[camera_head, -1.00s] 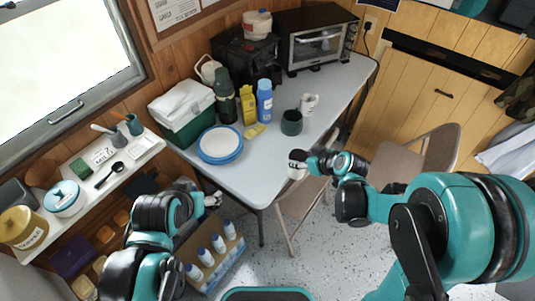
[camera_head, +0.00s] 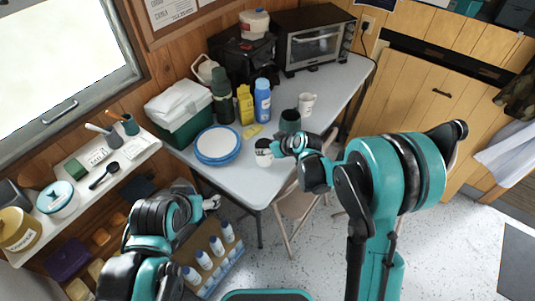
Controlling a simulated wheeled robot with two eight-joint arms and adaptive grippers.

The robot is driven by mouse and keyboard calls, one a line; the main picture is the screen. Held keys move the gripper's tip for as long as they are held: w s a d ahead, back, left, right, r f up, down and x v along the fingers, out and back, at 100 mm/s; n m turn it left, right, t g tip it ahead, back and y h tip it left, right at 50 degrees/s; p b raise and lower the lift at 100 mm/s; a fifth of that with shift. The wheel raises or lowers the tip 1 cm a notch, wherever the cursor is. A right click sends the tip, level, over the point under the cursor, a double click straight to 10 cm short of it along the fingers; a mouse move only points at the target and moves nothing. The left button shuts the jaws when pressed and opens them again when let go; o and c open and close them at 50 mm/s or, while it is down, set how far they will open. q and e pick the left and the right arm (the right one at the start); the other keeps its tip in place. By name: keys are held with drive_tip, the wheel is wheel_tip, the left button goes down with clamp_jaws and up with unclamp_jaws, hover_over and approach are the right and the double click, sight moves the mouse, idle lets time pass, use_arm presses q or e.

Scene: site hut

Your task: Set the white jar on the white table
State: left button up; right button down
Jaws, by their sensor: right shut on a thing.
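The white jar (camera_head: 263,157), with dark lettering and a dark top, is in the grip of my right gripper (camera_head: 275,149). It appears upright over the front part of the white table (camera_head: 250,189). I cannot tell whether its base touches the tabletop. My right gripper is shut on the jar from its right side. My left gripper (camera_head: 212,203) is low at the left, in front of the table's left edge, apart from the jar; its fingers are too small to read.
A blue-rimmed plate stack (camera_head: 218,145) is left of the jar. A dark green cup (camera_head: 290,121), a white mug (camera_head: 307,104), a yellow sponge (camera_head: 253,131) and bottles stand behind. A cooler (camera_head: 180,115) and toaster oven (camera_head: 317,43) are further back. The table's front strip is clear.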

wheel_tip(320, 180, down, 3)
drive_tip(key=shift+f+b, duration=0.2)
drive_tip(key=shift+b, duration=0.45)
drive_tip(key=shift+r, duration=0.15)
drive_tip(key=c, duration=0.6)
unclamp_jaws()
drive_tip(key=shift+f, duration=0.2)
drive_tip(key=shift+r, duration=0.15)
drive_tip(key=shift+s+d+r, duration=0.15)
drive_tip(key=shift+r, duration=0.15)
drive_tip(key=p+v, duration=0.4)
drive_tip(key=v, duration=0.7)
drive_tip(key=shift+s+d, duration=0.2)
drive_tip(key=shift+s, duration=0.05)
